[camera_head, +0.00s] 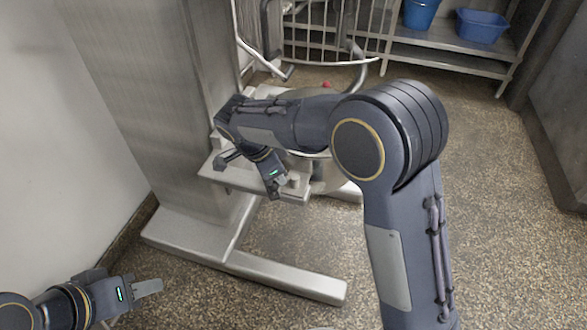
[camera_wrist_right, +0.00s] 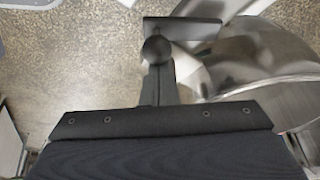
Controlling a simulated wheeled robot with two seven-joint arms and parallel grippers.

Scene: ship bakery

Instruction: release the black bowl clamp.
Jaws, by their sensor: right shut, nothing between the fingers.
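A steel mixing bowl (camera_wrist_right: 285,70) sits at the right in the wrist view. In the head view the bowl (camera_head: 326,176) is mostly behind my right arm, in the mixer's steel bowl support (camera_head: 245,178). A black clamp with a round knob (camera_wrist_right: 157,50) and a flat bar (camera_wrist_right: 182,28) shows beside the bowl in the wrist view. My right gripper (camera_head: 283,188) is shut and empty, low over the support near the bowl. Whether it touches the clamp cannot be told. A dark lever (camera_head: 228,158) shows at the support's left end. My left gripper (camera_head: 148,287) is low at the left, apart from everything.
The mixer's steel column (camera_head: 150,90) stands at the left, with a base leg (camera_head: 290,278) reaching forward along the floor. A wire guard (camera_head: 325,35) is above the bowl. A shelf with blue tubs (camera_head: 482,25) stands behind. The speckled floor at the right is clear.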

